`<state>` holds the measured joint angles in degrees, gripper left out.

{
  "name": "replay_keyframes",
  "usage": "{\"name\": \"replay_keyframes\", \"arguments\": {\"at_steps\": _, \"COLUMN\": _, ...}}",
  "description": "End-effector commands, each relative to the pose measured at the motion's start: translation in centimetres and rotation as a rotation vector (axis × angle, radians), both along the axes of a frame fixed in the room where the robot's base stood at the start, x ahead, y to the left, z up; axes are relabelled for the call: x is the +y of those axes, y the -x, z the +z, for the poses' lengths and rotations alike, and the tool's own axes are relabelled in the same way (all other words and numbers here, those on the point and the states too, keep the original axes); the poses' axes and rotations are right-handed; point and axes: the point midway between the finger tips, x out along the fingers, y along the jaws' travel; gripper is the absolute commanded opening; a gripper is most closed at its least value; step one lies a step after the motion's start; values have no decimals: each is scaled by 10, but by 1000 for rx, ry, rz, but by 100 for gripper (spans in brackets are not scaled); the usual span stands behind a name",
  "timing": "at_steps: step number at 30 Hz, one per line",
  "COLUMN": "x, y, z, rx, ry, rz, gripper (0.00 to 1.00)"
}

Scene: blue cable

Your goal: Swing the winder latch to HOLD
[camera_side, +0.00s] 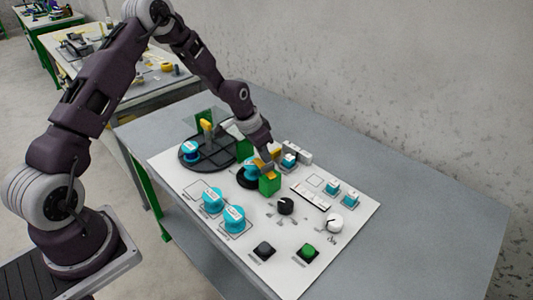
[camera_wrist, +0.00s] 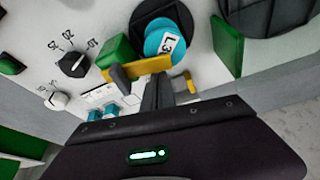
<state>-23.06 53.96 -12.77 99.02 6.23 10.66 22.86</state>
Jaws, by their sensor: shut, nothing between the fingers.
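The winder shows in the side view as a dark round base with a cyan spool (camera_side: 250,168), between two green blocks. In the wrist view the cyan spool (camera_wrist: 166,42) carries a white label. The yellow latch bar (camera_wrist: 143,66) lies across the near side of the spool, its left end at the left green block (camera_wrist: 117,50). My gripper (camera_wrist: 160,92) is shut and empty, close to the bar; contact cannot be told. In the side view my gripper (camera_side: 268,152) is over the winder and partly hides the latch.
A black tray (camera_side: 215,150) with another cyan spool stands behind left. Two cyan spools (camera_side: 222,208) sit at the front left. A black knob (camera_side: 286,206), a white knob (camera_side: 334,222) and black and green buttons (camera_side: 309,251) lie to the right. The table's right side is clear.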

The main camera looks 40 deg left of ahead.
Motion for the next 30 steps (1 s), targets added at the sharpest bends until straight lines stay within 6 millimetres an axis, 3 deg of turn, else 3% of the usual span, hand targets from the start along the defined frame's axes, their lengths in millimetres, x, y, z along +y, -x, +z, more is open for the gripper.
{"name": "replay_keyframes", "arguments": {"at_steps": 7, "x": 4, "y": 17, "z": 0, "rx": 3, "ry": -1, "rz": 120, "gripper": 0}}
{"name": "replay_keyframes", "arguments": {"at_steps": 19, "x": 7, "y": 24, "z": 0, "rx": 13, "ry": 0, "rz": 119, "gripper": 0}}
{"name": "replay_keyframes", "arguments": {"at_steps": 30, "x": 8, "y": 38, "z": 65, "rx": -11, "ry": -1, "rz": 121, "gripper": 0}}
